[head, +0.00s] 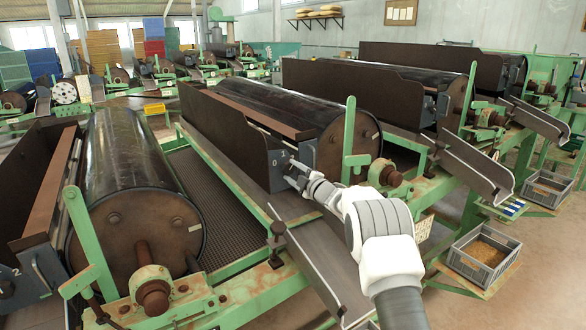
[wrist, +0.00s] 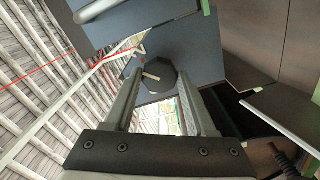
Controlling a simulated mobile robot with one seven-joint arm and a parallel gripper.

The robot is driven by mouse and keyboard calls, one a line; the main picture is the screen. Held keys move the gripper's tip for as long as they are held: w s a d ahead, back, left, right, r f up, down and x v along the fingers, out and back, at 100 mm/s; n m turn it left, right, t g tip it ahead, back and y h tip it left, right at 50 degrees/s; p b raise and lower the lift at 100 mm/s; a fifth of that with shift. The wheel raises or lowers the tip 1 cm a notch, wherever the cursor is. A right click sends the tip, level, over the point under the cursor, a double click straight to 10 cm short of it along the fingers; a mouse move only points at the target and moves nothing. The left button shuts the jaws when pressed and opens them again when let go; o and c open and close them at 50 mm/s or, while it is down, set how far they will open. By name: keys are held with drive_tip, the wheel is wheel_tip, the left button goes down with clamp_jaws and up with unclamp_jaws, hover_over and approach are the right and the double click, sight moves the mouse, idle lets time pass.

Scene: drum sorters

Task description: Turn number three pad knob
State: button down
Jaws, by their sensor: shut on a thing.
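The knob (wrist: 159,76) is a dark, many-sided disc with a pale pointer line, on a blue-grey panel (wrist: 180,45) in the wrist view. My gripper (head: 292,174) is at the grey end panel (head: 276,158) of the middle drum machine in the head view. Its two fingers stand on either side of the knob in the wrist view and are shut on it. In the head view the gripper hides the knob. Small pale marks show on the panel, but I cannot read a number surely.
A grey sloping chute (head: 315,262) runs below the arm. Another drum machine (head: 130,190) stands left, marked 2. Grey crates (head: 484,256) stand at right.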

drive_tip(key=shift+m+p, duration=0.65)
drive_tip(key=shift+m, duration=0.95)
drive_tip(key=shift+c, duration=1.1)
unclamp_jaws()
drive_tip(key=shift+s+d, duration=0.1)
drive_tip(key=p+v, duration=0.1)
drive_tip(key=v, duration=1.6)
drive_tip(key=shift+m, duration=0.3)
